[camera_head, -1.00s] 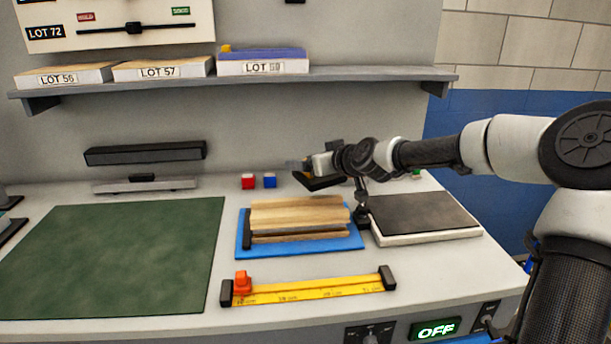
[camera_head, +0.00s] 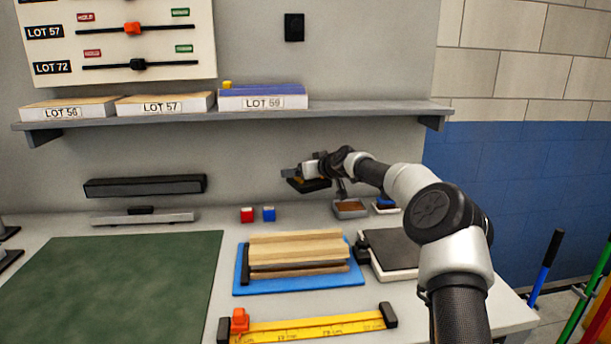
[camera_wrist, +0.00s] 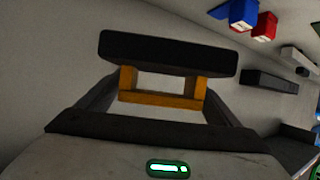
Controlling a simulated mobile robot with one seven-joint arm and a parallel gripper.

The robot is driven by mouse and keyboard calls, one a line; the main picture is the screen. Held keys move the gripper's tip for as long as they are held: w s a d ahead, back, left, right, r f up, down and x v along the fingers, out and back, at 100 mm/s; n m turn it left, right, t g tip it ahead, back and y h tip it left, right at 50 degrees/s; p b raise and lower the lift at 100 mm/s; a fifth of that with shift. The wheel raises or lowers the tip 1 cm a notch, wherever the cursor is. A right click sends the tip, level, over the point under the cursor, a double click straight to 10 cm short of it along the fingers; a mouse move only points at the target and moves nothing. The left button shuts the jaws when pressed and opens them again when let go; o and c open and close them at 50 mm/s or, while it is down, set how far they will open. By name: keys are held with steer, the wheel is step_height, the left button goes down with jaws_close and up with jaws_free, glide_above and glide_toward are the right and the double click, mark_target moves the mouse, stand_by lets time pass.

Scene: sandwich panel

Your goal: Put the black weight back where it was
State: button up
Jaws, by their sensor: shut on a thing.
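The black weight is a dark block with an orange-yellow handle. In the head view the black weight (camera_head: 312,185) hangs from my gripper (camera_head: 300,172), above the back of the worktop and right of the small red and blue cubes. In the wrist view the black weight (camera_wrist: 168,53) lies across the far side of my gripper (camera_wrist: 162,88). Its orange handle (camera_wrist: 160,100) sits between the two fingers, which are shut on it. The weight appears clear of the worktop. The arm partly hides the area behind it.
Red (camera_head: 247,215) and blue (camera_head: 268,214) cubes stand near the wall. Wooden strips (camera_head: 300,245) lie on a blue tray (camera_head: 300,288). A dark-topped plate (camera_head: 390,248) and small brown tray (camera_head: 350,208) lie to the right. A shelf (camera_head: 370,108) is overhead. The green mat (camera_head: 120,285) is clear.

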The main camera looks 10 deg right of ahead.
steer(key=f, duration=0.2)
steer(key=w+f+b, duration=0.1)
steer(key=f, duration=0.1)
steer(key=w+f, duration=0.1)
steer(key=f, duration=0.1)
steer(key=shift+f, duration=0.3)
steer(key=shift+w+f+b, duration=0.15)
steer(key=shift+f+b, duration=0.5)
steer(key=shift+f, duration=1.45)
steer(key=shift+f, duration=0.1)
steer(key=o, duration=2)
steer(key=shift+f, duration=0.25)
steer(key=shift+r, duration=0.1)
steer(key=v, duration=1.2)
steer(key=shift+p, duration=0.4)
